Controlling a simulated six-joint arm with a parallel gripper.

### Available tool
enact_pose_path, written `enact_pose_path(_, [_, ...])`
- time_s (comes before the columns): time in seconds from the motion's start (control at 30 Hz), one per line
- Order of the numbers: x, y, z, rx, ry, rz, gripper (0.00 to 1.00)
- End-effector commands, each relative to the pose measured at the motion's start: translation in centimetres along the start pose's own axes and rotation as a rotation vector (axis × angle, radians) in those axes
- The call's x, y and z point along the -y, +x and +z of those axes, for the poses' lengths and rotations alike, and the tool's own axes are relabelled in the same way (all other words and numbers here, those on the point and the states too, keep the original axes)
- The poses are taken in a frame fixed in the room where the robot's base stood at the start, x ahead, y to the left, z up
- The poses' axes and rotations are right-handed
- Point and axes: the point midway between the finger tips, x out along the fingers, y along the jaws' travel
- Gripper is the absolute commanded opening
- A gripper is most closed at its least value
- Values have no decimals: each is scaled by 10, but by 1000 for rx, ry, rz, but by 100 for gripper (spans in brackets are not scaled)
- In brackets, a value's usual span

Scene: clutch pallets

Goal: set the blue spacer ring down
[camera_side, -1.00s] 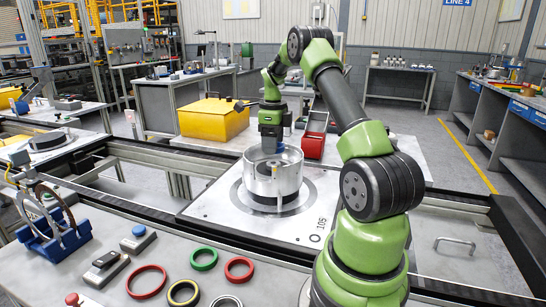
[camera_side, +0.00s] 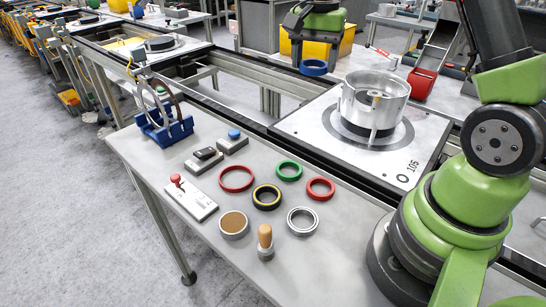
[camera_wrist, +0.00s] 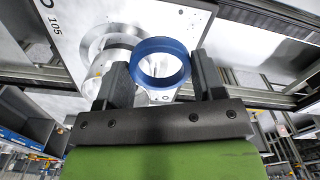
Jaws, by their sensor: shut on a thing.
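My gripper (camera_side: 313,50) is at the top of the side view, shut on the blue spacer ring (camera_side: 313,71). The ring hangs at the fingertips, left of and apart from the metal drum (camera_side: 374,103) as seen there. The drum stands upright and open on the white pallet (camera_side: 301,130) marked 105. In the wrist view my gripper's fingers (camera_wrist: 160,62) are on either side of the blue ring (camera_wrist: 160,45), with the pallet (camera_wrist: 72,28) beyond. The upper part of my gripper is cut off by the side view's top edge.
The grey bench (camera_side: 225,270) in front holds a red ring (camera_side: 236,190), a green ring (camera_side: 289,180), several other rings, a wooden-handled tool (camera_side: 265,240) and a blue stand (camera_side: 165,130). A yellow box (camera_side: 346,43) and a red bin (camera_side: 421,84) are behind.

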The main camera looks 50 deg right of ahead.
Motion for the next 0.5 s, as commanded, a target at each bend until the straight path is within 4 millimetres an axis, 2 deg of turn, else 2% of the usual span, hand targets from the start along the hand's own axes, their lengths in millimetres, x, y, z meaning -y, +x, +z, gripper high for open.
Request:
enact_pose_path(0.03, [8,-1,20,-1,-175,0,40])
enact_pose_path(0.2, [20,-2,74,-1,-718,-1,40])
enact_pose_path(0.33, [22,-2,101,-2,-1008,-1,40])
enact_pose_path(0.5, [22,-1,119,-1,-1185,-1,40])
